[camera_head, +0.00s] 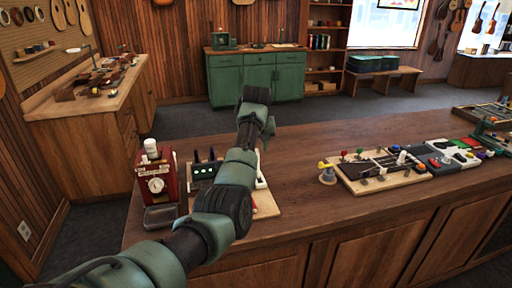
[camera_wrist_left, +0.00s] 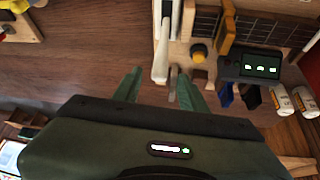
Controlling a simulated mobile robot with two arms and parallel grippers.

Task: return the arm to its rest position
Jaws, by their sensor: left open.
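My left arm (camera_head: 235,170) comes in from the lower left and reaches over the wooden counter (camera_head: 310,150). Its far end, with the left gripper (camera_head: 268,128), is above the counter's back part; the fingers are hard to make out there. In the left wrist view, the left gripper (camera_wrist_left: 158,85) is open, with two green fingers apart. A white bar (camera_wrist_left: 162,45) and a small grey part lie in line with the gap between the fingers. I cannot tell whether the fingers touch them; nothing looks gripped. My right gripper is not in view.
A red box with a dial (camera_head: 156,178) stands left of the arm. A black box with green lights (camera_head: 205,170) is close beside it; it also shows in the wrist view (camera_wrist_left: 250,66). A work board (camera_head: 370,185) lies to the right.

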